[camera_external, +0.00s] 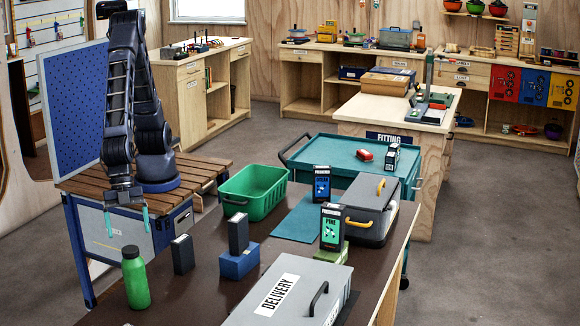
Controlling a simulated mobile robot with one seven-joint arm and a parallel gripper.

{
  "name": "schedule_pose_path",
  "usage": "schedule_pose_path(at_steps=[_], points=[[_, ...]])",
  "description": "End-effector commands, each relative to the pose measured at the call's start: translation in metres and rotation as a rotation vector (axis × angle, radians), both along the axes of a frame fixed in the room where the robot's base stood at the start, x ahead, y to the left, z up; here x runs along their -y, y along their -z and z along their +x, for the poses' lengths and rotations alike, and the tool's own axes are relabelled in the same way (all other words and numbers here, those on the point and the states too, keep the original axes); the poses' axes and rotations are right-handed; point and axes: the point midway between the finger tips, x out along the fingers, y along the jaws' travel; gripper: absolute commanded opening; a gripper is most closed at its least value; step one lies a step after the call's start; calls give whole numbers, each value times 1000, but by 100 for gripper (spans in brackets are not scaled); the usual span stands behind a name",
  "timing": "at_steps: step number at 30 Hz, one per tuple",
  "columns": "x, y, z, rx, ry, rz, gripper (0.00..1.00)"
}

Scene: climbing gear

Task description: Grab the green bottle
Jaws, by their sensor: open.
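The green bottle (136,280) stands upright near the front left edge of the dark brown table (205,290). It has a dark cap. My gripper (127,219) hangs from my dark arm and points down, its two teal fingertips spread apart. It appears empty. In the picture it is just above the bottle's cap, and the two look apart. How far the gripper is from the bottle in depth is hard to tell from this one view.
A dark block (182,254) stands right of the bottle, and another dark block (238,233) stands on a blue block (239,262). A green bin (253,190), a grey toolbox (369,211) and a grey delivery case (292,290) also occupy the table.

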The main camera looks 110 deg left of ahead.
Motion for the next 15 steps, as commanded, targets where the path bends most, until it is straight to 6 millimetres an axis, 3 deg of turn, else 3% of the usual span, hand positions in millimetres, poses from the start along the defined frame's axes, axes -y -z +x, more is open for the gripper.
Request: schedule_pose_path(at_steps=[15], points=[[17, 50, 13, 0, 2, 1, 86]])
